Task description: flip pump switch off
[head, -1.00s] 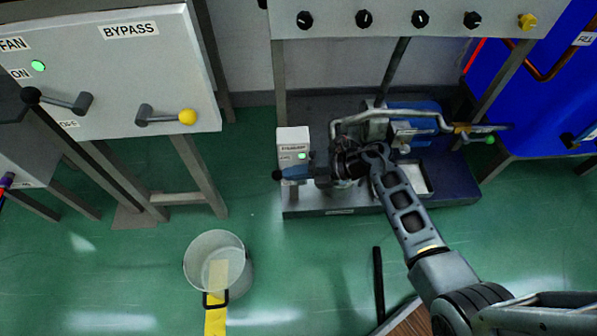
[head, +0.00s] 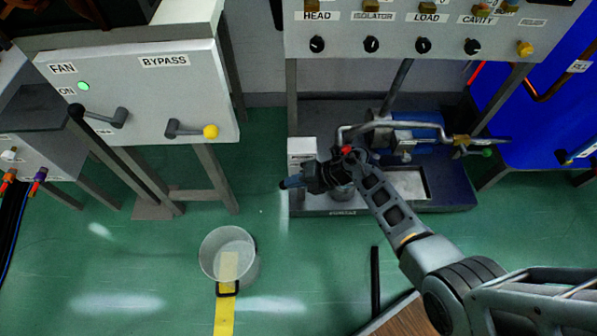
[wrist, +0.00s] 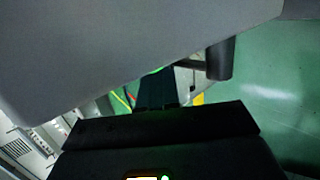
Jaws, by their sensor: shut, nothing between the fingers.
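The pump switch box (head: 302,147) is a small pale box on the left front of the low pump stand. Its label is too small to read. In the wrist view, a large grey surface fills the top, with a grey cylindrical part (wrist: 219,60) jutting down, possibly the switch lever. My shut, empty fingers (wrist: 157,88) show below that surface, with a green glow by them. I cannot tell whether they touch the lever, or its position.
A panel with FAN and BYPASS levers (head: 150,95) stands left. A knob panel (head: 400,35) is above the pump stand (head: 400,200). A blue cabinet (head: 550,110) is right.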

